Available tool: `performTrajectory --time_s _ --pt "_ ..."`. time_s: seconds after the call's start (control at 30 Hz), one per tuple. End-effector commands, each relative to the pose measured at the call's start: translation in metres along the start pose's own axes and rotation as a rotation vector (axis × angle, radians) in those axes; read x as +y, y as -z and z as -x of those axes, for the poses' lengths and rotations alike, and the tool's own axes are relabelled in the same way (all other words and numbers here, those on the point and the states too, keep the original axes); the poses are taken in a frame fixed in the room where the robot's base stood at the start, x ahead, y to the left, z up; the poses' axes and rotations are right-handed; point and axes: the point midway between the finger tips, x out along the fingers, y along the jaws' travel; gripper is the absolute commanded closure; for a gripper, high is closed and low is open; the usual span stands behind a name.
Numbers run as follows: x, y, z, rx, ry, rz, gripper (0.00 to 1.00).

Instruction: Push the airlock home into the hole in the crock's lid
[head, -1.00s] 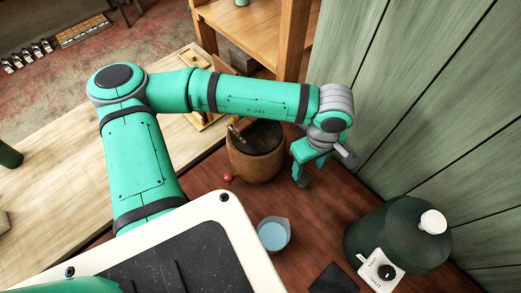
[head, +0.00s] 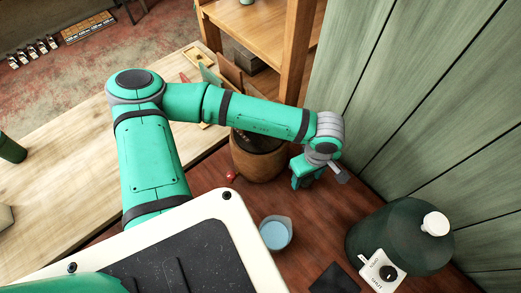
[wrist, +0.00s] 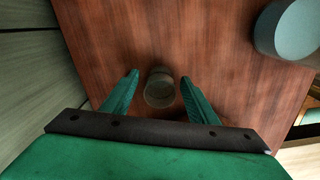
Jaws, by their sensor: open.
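A small, clear, round piece that looks like the airlock (wrist: 159,90) shows below my gripper in the wrist view, standing on the red-brown tabletop. My gripper (wrist: 158,92) is open, with one finger on each side of it and a gap to both. In the head view, my gripper (head: 307,182) points down beside the wall, and the airlock cannot be made out there. The brown crock (head: 258,165) stands left of my gripper. Its dark top (head: 256,145) is partly covered by my forearm, so the lid's hole is hidden.
A cup of blue liquid (head: 275,234) stands nearer me; it appears to be the round thing at upper right in the wrist view (wrist: 285,35). A small red ball (head: 231,175) lies by the crock. A dark green jug (head: 400,238) and the plank wall (head: 420,110) are right.

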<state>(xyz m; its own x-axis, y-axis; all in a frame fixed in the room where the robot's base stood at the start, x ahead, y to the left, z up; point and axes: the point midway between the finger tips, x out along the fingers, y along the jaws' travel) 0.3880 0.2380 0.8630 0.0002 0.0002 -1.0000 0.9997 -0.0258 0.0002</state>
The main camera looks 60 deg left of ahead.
Motion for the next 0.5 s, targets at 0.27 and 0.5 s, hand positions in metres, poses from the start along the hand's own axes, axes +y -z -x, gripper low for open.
performTrajectory --time_s 0.27,0.5 --pt "0.0000 -0.0001 0.0002 0.000 0.000 0.000 0.87" --pt "0.0003 -0.0001 0.0030 -0.001 -0.001 0.000 0.96"
